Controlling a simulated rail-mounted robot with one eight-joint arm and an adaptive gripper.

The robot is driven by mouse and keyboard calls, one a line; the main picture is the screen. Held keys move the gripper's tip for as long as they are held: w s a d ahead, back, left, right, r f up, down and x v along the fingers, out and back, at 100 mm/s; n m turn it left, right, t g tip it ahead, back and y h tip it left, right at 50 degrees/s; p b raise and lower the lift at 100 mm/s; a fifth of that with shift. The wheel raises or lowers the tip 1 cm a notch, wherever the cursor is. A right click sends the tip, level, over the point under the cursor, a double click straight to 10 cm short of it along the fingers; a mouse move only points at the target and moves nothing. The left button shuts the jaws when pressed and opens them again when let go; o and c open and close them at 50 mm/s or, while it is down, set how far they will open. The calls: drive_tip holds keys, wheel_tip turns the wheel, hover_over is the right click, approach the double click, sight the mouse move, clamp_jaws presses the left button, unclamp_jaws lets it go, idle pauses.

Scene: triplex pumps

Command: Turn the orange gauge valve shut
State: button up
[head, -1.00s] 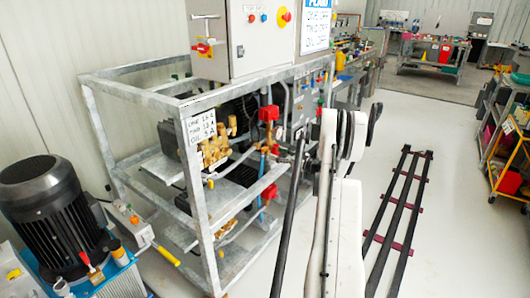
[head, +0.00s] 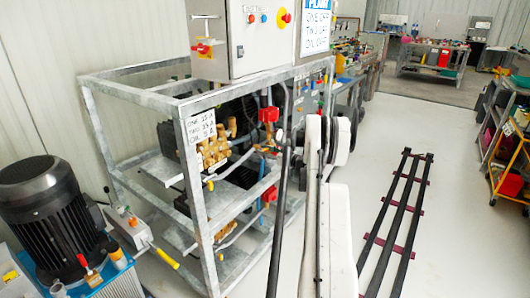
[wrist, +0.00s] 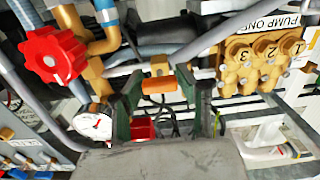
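In the wrist view the orange valve handle (wrist: 158,86) is a small block below a brass fitting (wrist: 160,66). My gripper (wrist: 157,78) is open, with one dark green finger to the left of the handle and one to the right. Gaps seem to show on both sides of the handle; I cannot tell whether either finger touches it. A round white-faced gauge (wrist: 93,123) sits to the left of the left finger. In the head view my arm reaches to the pump frame, and my gripper and the orange handle cannot be made out there.
A red handwheel (wrist: 52,57) on brass pipework is at the upper left of the wrist view. A brass pump head (wrist: 258,62) is at the right. Grey hoses cross behind. The galvanised pump frame (head: 200,205) has posts and rails near my arm. Floor (head: 465,220) is clear on the right.

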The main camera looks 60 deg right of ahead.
drive_tip(key=c, duration=0.6)
drive_tip(key=shift+c, duration=0.2)
drive_tip(key=shift+m, duration=0.4)
drive_tip(key=m+b, duration=0.1)
drive_tip(key=m, duration=0.5)
drive_tip(key=shift+m+b, duration=0.3)
drive_tip(key=shift+b, duration=0.1)
drive_tip(key=m, duration=0.5)
drive_tip(key=shift+b, duration=0.4)
drive_tip(key=m, duration=0.5)
drive_tip(key=shift+m, duration=0.4)
